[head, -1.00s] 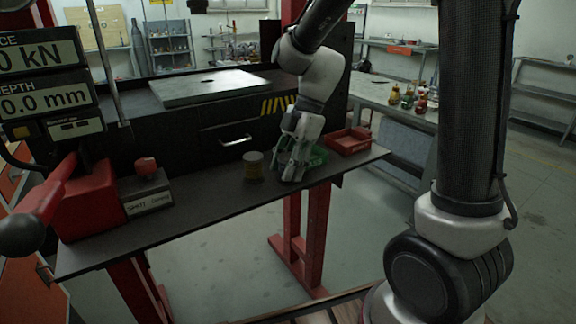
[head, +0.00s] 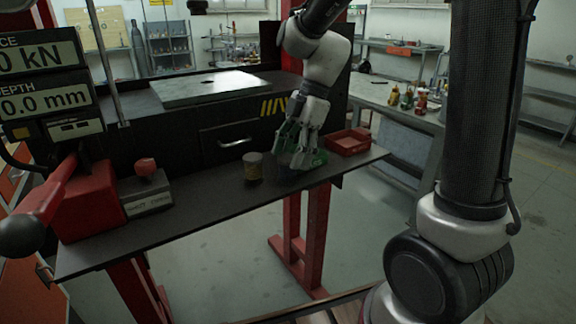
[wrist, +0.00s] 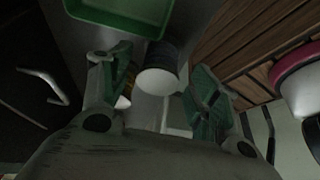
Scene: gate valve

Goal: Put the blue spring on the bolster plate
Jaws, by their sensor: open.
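The bolster plate (head: 190,91) is a flat pale plate with a dark hole, on the dark press bed in the head view. My gripper (head: 294,157) is open, pointing down over the dark shelf by the green tray (head: 317,158). In the wrist view a dark, bluish-grey cylinder with a pale end (wrist: 158,62) stands between my open fingers (wrist: 160,78); it appears to be the blue spring, but its coils are not clear. In the head view my fingers mostly hide it. Contact with the fingers cannot be told.
A red tray (head: 347,141) is to the right. A red-knobbed block (head: 146,190) and red lever housing (head: 95,205) are at the shelf's left. The shelf between block and can is clear.

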